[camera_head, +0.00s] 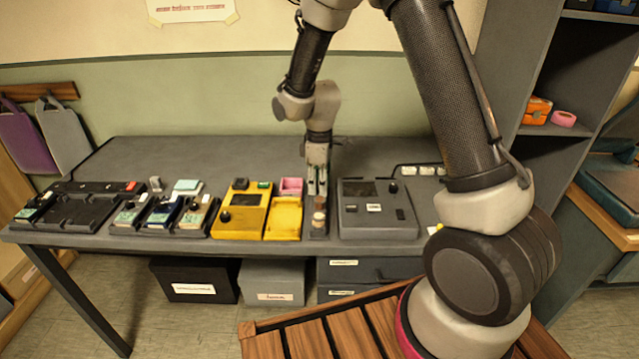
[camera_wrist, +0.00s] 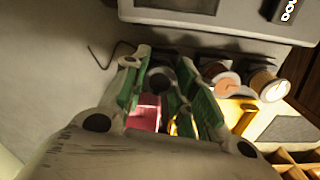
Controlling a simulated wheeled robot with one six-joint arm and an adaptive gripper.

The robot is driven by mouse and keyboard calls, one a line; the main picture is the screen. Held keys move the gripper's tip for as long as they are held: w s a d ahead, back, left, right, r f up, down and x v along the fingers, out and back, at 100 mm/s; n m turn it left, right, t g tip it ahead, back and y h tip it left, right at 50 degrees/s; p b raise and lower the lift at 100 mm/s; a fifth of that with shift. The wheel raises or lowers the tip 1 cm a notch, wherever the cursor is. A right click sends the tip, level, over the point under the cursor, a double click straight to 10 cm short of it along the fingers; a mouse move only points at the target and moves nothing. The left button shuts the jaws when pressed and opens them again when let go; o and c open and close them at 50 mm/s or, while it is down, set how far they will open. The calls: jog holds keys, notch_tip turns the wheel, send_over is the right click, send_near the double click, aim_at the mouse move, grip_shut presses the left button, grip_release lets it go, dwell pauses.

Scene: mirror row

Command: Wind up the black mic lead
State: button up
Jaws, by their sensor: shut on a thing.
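My gripper (camera_head: 317,190) points down over the back of a narrow rack of small round pieces (camera_head: 319,218), between the yellow tray and the grey box on the bench. In the wrist view its green-lined fingers (camera_wrist: 170,90) are closed around a dark round piece (camera_wrist: 161,78), which looks like the coiled black mic lead. A thin black strand (camera_wrist: 104,63) bends across the bench left of the fingertips. The lead is too small to make out in the head view, and the fingers hide part of what they hold.
A grey box with a screen (camera_head: 378,208) stands right of the rack, close to my gripper. A yellow unit (camera_head: 241,208), a yellow tray (camera_head: 284,216) and a pink box (camera_head: 291,186) stand left. Several pedals (camera_head: 163,212) fill the left side.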

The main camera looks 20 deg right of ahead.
jog(key=m, duration=0.7)
jog(key=shift+m, duration=0.3)
jog(key=m, duration=0.3)
jog(key=shift+m, duration=0.4)
jog(key=m, duration=0.4)
jog(key=shift+m, duration=0.4)
jog(key=o, duration=0.8)
jog(key=shift+o, duration=0.4)
jog(key=shift+o, duration=0.8)
